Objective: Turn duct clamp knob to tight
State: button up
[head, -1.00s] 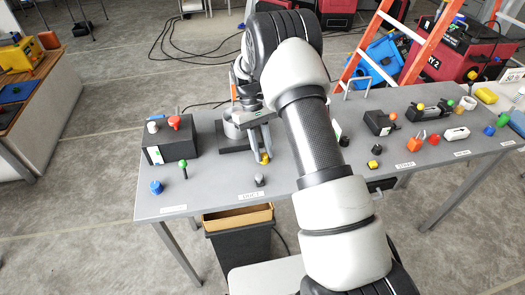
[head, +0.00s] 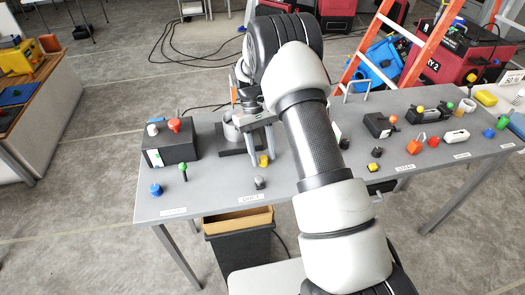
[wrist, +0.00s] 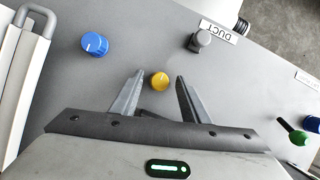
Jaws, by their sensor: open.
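A white DUCT label (wrist: 218,59) lies on the table beside a grey knob (wrist: 200,41). A yellow knob (wrist: 160,81) sits farther in from the table edge. The pictures do not make plain which of the two is the clamp knob. In the head view the yellow knob (head: 263,161) is behind the grey knob (head: 260,182). My gripper (wrist: 160,76) is open, pointing down, with one finger on each side of the yellow knob and visible gaps between. In the head view my gripper (head: 262,159) stands over the same spot. The knob's marking is not readable.
A blue knob (wrist: 95,43) stands to the left in the wrist view, near a pale handle (wrist: 22,75). A black box (head: 170,144) with a red knob, a green knob (head: 183,167) and a blue knob (head: 155,189) are left of my gripper. A metal cylinder (head: 231,125) is close behind.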

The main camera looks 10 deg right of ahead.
jog(key=p+v, duration=0.1)
jog(key=v, duration=1.6)
jog(key=shift+r, duration=0.15)
jog(key=s+d+r+m+t+p, duration=0.1)
jog(key=s+r+t, duration=0.1)
jog(key=s+r, duration=0.6)
jog(key=s+r+t+p, duration=0.2)
jog(key=s+r+t, duration=0.15)
jog(key=r, duration=0.85)
jog(key=s+d+m+t+y+p, duration=0.1)
jog(key=s+t, duration=0.3)
jog(key=s, duration=1.7)
jog(key=shift+r+m+p, duration=0.15)
jog(key=shift+m+p, duration=0.35)
jog(key=shift+p, duration=0.2)
